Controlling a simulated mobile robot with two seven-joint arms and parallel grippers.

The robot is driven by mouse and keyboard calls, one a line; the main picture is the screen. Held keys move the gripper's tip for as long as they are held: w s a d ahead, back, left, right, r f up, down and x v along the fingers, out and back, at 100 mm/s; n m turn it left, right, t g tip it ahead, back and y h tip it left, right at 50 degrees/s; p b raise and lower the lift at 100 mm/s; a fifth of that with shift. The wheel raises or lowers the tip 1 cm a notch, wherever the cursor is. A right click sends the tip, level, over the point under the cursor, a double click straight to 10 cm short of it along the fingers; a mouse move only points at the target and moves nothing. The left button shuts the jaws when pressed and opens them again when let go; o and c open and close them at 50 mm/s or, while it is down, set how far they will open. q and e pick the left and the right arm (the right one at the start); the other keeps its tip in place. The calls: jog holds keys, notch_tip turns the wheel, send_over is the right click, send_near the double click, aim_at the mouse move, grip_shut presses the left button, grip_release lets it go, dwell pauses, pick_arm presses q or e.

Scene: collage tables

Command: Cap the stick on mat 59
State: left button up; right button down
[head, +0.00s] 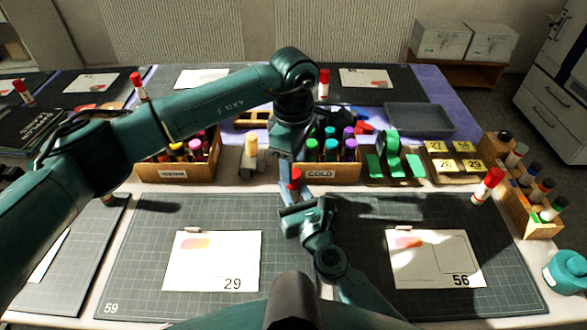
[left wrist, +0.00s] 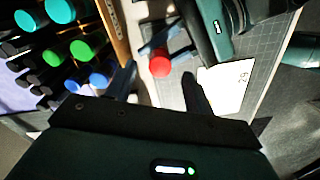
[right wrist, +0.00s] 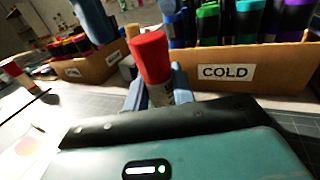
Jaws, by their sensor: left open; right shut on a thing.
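The glue stick (right wrist: 160,93) is upright in my right gripper (right wrist: 158,90), which is shut on its body. Its red cap (right wrist: 150,55) is on top; I cannot tell how firmly it is seated. The cap also shows in the head view (head: 295,178) and the left wrist view (left wrist: 159,64). My left gripper (head: 287,184) is open just above the cap, with its fingers apart. Mat 59 (head: 135,270) lies at left front, bearing card 29 (head: 210,262). The stick is over the mat's far right corner. The lower stick is hidden in the head view.
The COLD bin (head: 320,173) of markers stands just behind the grippers, with the WARM bin (head: 175,172) left of it.

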pick_arm(q)
notch_tip(320, 180, up, 9)
jog(key=shift+f, duration=0.2)
pick_arm(e)
jog(key=c, duration=1.1)
grip_release()
jog(key=b+v, duration=0.1)
jog(key=v, duration=0.9)
jog(key=shift+s+d+f, duration=0.1)
jog(key=shift+s+f, duration=0.05)
jog(key=shift+s, duration=0.2)
pick_arm(q)
jog(key=shift+f, duration=0.55)
pick_arm(e)
jog(key=shift+s+d, duration=0.2)
jog(key=shift+s, duration=0.4)
